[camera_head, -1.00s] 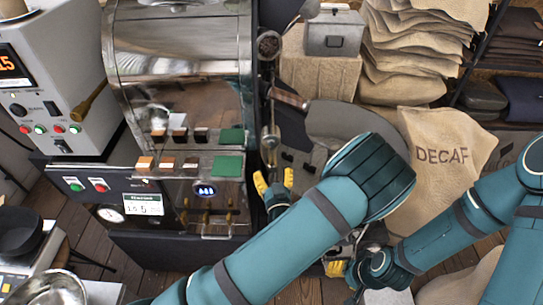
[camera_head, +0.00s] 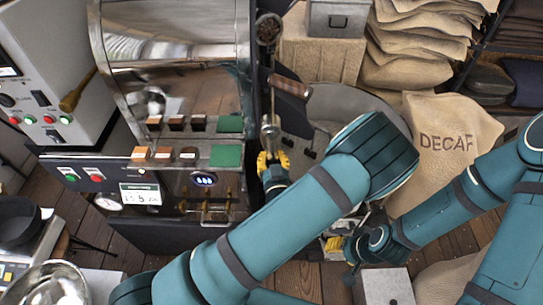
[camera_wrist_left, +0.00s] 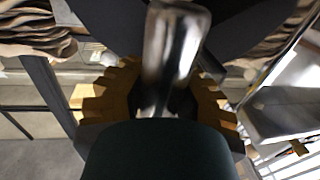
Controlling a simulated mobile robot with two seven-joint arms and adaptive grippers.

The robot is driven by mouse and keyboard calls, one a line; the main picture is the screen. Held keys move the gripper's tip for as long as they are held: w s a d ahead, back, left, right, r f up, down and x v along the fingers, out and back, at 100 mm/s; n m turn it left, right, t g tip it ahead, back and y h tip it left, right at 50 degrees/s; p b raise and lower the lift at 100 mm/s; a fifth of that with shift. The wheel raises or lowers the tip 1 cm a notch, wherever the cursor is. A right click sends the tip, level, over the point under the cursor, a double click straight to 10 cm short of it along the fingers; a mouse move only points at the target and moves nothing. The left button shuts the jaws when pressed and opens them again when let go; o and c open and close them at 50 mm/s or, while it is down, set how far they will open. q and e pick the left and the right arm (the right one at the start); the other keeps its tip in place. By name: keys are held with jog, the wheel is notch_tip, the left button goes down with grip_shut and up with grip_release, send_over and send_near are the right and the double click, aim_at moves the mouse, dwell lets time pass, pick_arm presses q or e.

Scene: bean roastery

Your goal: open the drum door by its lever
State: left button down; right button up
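The roaster (camera_head: 175,90) stands left of centre in the head view. The lever (camera_head: 270,128), a slim upright metal bar, is at its right side. My left gripper (camera_head: 272,162) has its yellow fingertips on either side of the lever's lower end. In the left wrist view, the metal lever (camera_wrist_left: 170,60) fills the space between the toothed yellow fingers, which look closed on it. My right gripper (camera_head: 336,244) is low, right of centre, with only a little yellow showing. My left arm partly hides it, so its opening cannot be seen.
A wooden handle (camera_head: 291,87) is just right of the lever, beside a grey round pan (camera_head: 350,105). A DECAF sack (camera_head: 445,140) and stacked sacks (camera_head: 420,45) are to the right. A grey control box (camera_head: 45,70) stands left of the roaster.

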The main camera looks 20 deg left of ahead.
pick_arm(q)
jog(key=shift+d+f, duration=0.1)
jog(key=shift+f, duration=0.1)
dwell(0.3)
jog(key=w+d+r+n+g+h+b, duration=0.1)
jog(key=d+r+n+b, duration=0.4)
jog(key=d+r+n, duration=0.7)
jog(key=shift+w+d+n+h, duration=0.7)
jog(key=shift+w+n+h, duration=0.2)
jog(key=shift+w+n, duration=0.4)
